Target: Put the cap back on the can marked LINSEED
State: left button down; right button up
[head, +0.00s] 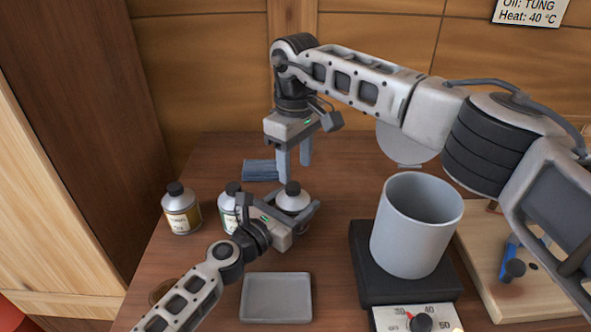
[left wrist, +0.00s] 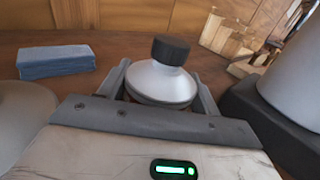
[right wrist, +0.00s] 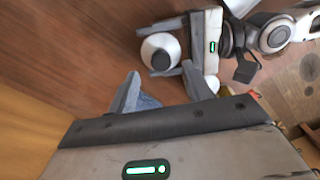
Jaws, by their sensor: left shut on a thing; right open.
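My left gripper (head: 305,216) is shut around the body of a white can (head: 292,199), which stands upright on the table. A black cap (left wrist: 170,50) sits on top of this can, upright as far as I can see. The can's label is hidden, so I cannot read whether it says LINSEED. My right gripper (head: 295,165) is open and empty, pointing down just behind and above the capped can. In the right wrist view the can (right wrist: 160,52) lies beyond its fingertips. Two more cans with black tops, one amber-labelled (head: 182,210) and one green-labelled (head: 230,212), stand to the left.
A grey tray (head: 275,298) lies in front. A grey pot (head: 415,230) stands on a dark heater (head: 368,285) with a dial, right of the held can. A folded blue cloth (head: 260,170) lies behind. A wooden board (head: 505,290) with a blue tool is at right.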

pick_arm(q)
jog(key=shift+f, duration=0.1)
pick_arm(e)
jog(key=shift+c, duration=0.2)
jog(key=n, duration=0.6)
jog(key=shift+a+r, duration=0.1)
jog(key=shift+r, duration=0.1)
jog(key=n, duration=0.5)
jog(key=shift+r, duration=0.2)
jog(key=n, duration=0.4)
jog(key=shift+r+n, duration=0.2)
jog(key=shift+n, duration=0.2)
jog(key=n, duration=0.4)
jog(key=shift+w+r+n, duration=0.1)
jog(key=shift+r+n, duration=0.1)
jog(key=shift+n, duration=0.2)
jog(key=n, duration=0.7)
jog(key=shift+a+r, duration=0.1)
jog(key=shift+r, duration=0.15)
jog(key=n, duration=0.5)
jog(key=shift+r, duration=0.15)
jog(key=n, duration=0.4)
jog(key=shift+r+n, duration=0.2)
jog(key=shift+n, duration=0.2)
jog(key=n, duration=0.6)
jog(key=shift+r, duration=0.2)
